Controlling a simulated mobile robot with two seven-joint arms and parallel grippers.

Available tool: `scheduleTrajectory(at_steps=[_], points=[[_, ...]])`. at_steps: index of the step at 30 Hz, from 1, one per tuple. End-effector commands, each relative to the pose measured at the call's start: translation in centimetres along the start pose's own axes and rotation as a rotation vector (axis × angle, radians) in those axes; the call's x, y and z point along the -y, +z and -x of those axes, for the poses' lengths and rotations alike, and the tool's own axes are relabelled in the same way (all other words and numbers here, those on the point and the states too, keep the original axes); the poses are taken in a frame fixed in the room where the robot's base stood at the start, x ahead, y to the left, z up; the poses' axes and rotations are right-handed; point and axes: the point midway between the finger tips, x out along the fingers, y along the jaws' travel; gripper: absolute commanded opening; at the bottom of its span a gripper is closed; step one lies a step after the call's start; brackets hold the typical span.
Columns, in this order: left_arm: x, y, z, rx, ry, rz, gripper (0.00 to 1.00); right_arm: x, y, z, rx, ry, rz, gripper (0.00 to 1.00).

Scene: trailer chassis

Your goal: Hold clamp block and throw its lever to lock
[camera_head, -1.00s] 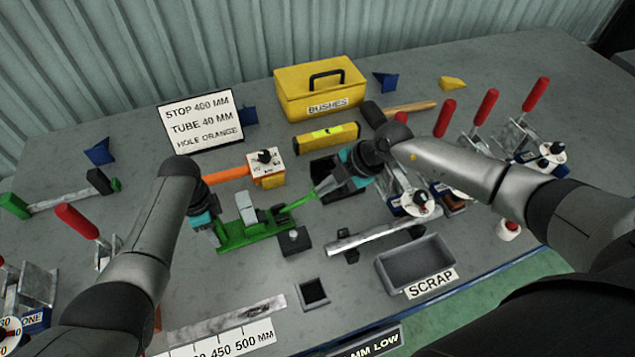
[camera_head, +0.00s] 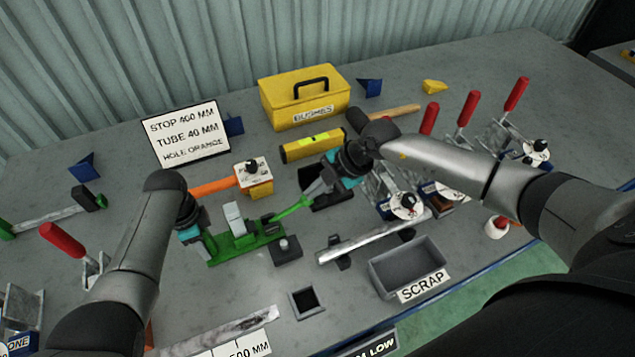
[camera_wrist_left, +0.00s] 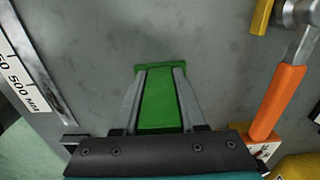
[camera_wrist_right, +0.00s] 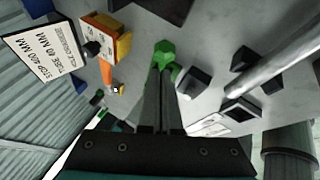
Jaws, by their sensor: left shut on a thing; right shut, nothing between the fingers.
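My left gripper (camera_head: 206,246) is shut on the block's left end; the green end (camera_wrist_left: 158,104) shows between the fingers in the left wrist view. My right gripper (camera_head: 312,192) is shut and empty, its tips near the lever's end. In the right wrist view the green lever knob (camera_wrist_right: 164,52) is just past the closed fingertips; I cannot tell whether they touch.
A dark block with a pin (camera_head: 287,251) is close in front. A grey scrap bin (camera_head: 408,266), a metal tube (camera_head: 375,237) and red-handled clamps (camera_head: 467,108) are to the right.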

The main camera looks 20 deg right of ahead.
Motion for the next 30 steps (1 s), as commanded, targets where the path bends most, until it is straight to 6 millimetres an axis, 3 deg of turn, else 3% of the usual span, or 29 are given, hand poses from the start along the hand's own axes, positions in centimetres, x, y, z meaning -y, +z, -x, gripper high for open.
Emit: scheduleTrajectory(at_steps=[10,21,30], points=[[0.0,0.0,0.0,0.000,0.000,0.002,0.00,0.2,-2.4,2.8,0.001,-0.001,0.003,0.00],[0.0,0.0,0.0,0.000,0.000,0.002,0.00,0.4,-1.7,9.9,0.005,-0.003,0.000,0.00],[0.0,0.0,0.0,0.001,0.000,0.002,0.00,0.5,-1.6,12.5,0.002,-0.002,0.000,0.00]])
